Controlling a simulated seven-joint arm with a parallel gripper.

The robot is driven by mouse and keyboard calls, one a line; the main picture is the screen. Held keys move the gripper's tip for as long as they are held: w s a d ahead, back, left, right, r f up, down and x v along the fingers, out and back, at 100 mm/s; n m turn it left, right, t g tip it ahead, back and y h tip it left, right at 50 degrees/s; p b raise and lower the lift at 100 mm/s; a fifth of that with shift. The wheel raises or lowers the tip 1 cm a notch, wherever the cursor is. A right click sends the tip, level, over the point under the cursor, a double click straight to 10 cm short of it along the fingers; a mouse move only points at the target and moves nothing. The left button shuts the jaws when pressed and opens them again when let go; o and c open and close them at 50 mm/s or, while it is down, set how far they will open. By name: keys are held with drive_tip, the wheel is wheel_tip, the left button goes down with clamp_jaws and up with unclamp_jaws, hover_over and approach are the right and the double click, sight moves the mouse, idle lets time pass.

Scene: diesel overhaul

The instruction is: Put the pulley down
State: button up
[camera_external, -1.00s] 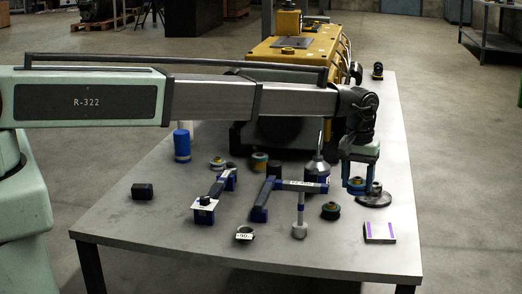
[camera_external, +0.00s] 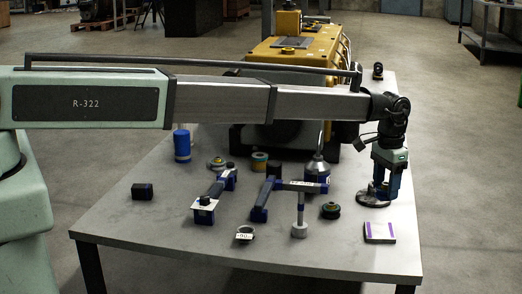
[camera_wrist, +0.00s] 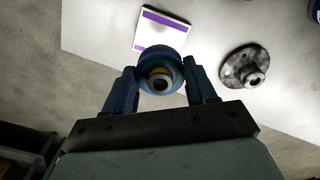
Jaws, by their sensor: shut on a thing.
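The pulley (camera_wrist: 161,72) is a blue ring with a tan and dark centre. In the wrist view it sits between the two blue fingers of my gripper (camera_wrist: 163,85), which is shut on it. In the external view my gripper (camera_external: 385,192) points down near the table's right edge, and its fingers mostly hide the pulley. I cannot tell whether the pulley touches the table.
A dark flanged disc (camera_external: 368,200) lies close to my gripper; it also shows in the wrist view (camera_wrist: 243,67). A white and purple box (camera_external: 380,232) lies nearer the front.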

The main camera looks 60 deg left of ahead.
sight(380, 230)
wheel_tip(380, 230, down, 10)
drive_tip(key=shift+r, duration=0.15)
idle(0.4)
drive_tip(key=o, duration=1.4)
drive_tip(key=shift+c, duration=0.2)
wheel_tip(380, 230, up, 12)
drive_tip(key=shift+r, duration=0.1)
